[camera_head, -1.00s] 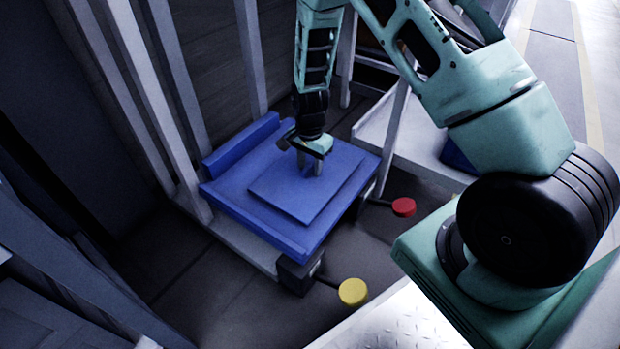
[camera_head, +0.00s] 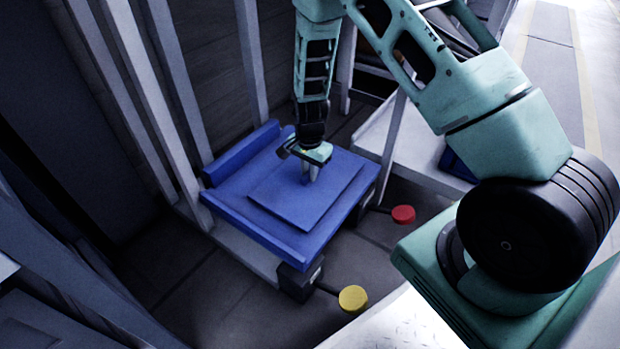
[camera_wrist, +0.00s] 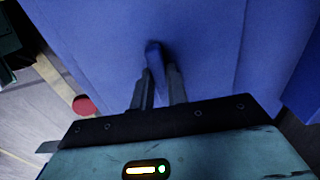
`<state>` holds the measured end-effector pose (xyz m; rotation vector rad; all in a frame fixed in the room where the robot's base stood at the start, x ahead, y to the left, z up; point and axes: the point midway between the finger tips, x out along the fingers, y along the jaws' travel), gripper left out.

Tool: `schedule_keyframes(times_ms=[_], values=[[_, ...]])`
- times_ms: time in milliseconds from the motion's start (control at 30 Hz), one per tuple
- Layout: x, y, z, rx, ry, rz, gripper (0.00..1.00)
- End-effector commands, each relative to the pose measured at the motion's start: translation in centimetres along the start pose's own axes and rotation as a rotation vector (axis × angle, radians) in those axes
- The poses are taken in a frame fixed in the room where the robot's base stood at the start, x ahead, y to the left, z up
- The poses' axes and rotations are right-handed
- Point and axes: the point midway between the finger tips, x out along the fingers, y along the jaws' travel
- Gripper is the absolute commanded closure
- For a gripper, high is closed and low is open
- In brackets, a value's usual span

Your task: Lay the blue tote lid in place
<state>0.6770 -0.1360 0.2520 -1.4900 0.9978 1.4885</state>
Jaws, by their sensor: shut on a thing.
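The blue tote lid (camera_head: 285,213) is a flat blue panel with a raised square middle, at the centre-left of the head view. It also fills much of the wrist view (camera_wrist: 100,45). My gripper (camera_head: 308,175) points down at the raised middle. In the wrist view my gripper (camera_wrist: 160,85) has its two fingers shut on a small upright blue handle (camera_wrist: 153,55) of the lid. The lid looks about level.
A blue raised strip (camera_head: 240,153) runs along the lid's far left side. Grey uprights (camera_head: 180,85) stand behind and to the left. A red round knob (camera_head: 403,214) and a yellow round knob (camera_head: 353,298) stick out on the near side. A grey shelf (camera_head: 430,150) is at right.

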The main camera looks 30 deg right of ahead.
Motion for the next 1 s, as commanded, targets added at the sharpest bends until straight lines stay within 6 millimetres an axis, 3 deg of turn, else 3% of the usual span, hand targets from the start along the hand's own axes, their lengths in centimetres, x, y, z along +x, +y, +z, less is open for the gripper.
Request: schedule_keyframes(times_ms=[100, 600, 1000], values=[[-1.5, 0.0, 0.0, 0.000, 0.000, 0.001, 1.00], [-5.5, 0.1, -0.1, -0.001, 0.000, 0.002, 1.00], [-5.7, 0.1, -0.1, -0.003, 0.000, 0.002, 1.00]])
